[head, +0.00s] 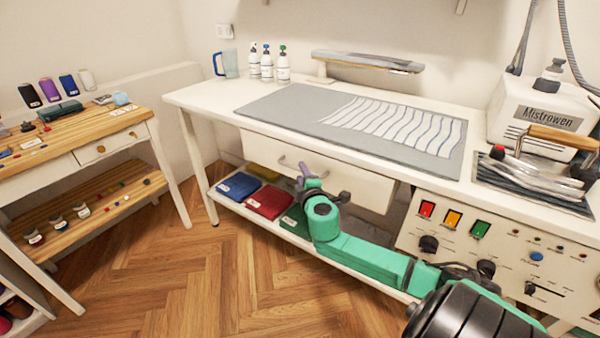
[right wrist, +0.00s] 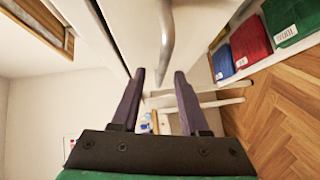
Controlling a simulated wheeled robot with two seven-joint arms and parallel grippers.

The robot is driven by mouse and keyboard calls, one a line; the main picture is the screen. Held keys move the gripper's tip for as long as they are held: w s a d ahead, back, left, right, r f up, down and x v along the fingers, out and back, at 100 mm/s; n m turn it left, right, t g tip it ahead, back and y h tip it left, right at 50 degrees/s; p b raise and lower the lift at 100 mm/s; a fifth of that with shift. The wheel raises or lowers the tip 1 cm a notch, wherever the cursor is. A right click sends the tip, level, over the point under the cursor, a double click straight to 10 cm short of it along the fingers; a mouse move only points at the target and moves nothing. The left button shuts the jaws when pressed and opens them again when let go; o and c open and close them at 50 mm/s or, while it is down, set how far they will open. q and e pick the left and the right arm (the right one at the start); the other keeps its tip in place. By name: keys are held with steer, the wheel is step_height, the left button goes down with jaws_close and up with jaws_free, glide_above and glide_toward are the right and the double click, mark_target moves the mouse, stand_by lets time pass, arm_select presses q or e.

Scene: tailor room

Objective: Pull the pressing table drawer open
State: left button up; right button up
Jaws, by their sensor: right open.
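The pressing table (head: 215,99) has a white drawer (head: 357,186) under its top, with a curved metal handle (head: 284,160) on the front. The drawer front looks close to the table's edge; I cannot tell whether it is slightly out. My right gripper (head: 304,172) is in front of the drawer beside the handle and partly covers it. In the right wrist view, the two dark fingers of the right gripper (right wrist: 160,73) are apart and empty. The handle (right wrist: 166,40) lies just beyond the fingertips, roughly between them. My left gripper is out of view.
Blue (head: 238,186), red (head: 270,201) and green folded cloths lie on the lower shelf below the drawer. A control panel (head: 455,240) with switches is right of the drawer. A wooden side table (head: 85,128) stands left. The wooden floor (head: 190,260) between is clear.

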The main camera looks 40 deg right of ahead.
steer(key=x, duration=0.3)
steer(key=shift+w+d+f, duration=0.1)
steer(key=shift+w+f, duration=0.05)
steer(key=shift+f, duration=0.1)
steer(key=shift+r, duration=0.1)
jaws_close()
stand_by(1.0)
